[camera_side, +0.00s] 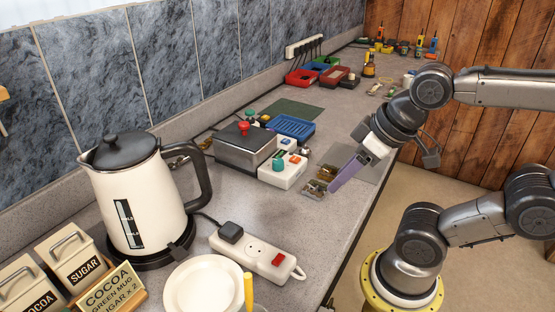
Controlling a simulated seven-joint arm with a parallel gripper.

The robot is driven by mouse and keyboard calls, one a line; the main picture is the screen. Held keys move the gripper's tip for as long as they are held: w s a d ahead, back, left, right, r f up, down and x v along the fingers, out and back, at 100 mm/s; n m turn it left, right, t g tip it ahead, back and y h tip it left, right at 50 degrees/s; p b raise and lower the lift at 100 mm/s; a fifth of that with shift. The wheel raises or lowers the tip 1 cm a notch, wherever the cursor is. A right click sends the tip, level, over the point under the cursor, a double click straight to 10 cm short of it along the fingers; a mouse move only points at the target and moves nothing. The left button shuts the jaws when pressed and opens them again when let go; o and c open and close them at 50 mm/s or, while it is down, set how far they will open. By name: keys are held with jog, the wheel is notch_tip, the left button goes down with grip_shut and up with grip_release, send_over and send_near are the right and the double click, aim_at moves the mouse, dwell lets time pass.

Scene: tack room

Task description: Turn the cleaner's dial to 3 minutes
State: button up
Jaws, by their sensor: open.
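The cleaner looks to be the grey metal box (243,152) with a dark lid and a red knob on top, in the middle of the counter. A white control block (283,176) adjoins its right front side. It carries a teal dial (278,165) and small orange and blue parts. The dial's setting is too small to read. My gripper (338,184), with long purple fingers, points down to the right of the control block, apart from the dial. Its fingers overlap in this view. It is open, with nothing visible held in it.
Small metal trays (318,188) lie close by my fingertips. A blue tray (294,127) and green mat (293,110) lie behind. A white kettle (135,195), power strip (257,256) and plates (203,288) stand in front. Red and green bins (302,77) are farther back.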

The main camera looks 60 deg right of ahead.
jog(key=n, duration=0.1)
notch_tip(320, 180, up, 11)
jog(key=n+g+h, duration=0.3)
jog(key=n+g, duration=0.4)
jog(key=n, duration=0.3)
send_over(278, 160)
jog(key=s+a, duration=0.3)
jog(key=a, duration=0.1)
jog(key=w+f+g, duration=0.2)
jog(key=w+f, duration=0.4)
jog(key=w, duration=0.1)
jog(key=shift+h, duration=0.3)
jog(key=x, duration=1.3)
jog(key=shift+a, duration=0.25)
grip_shut()
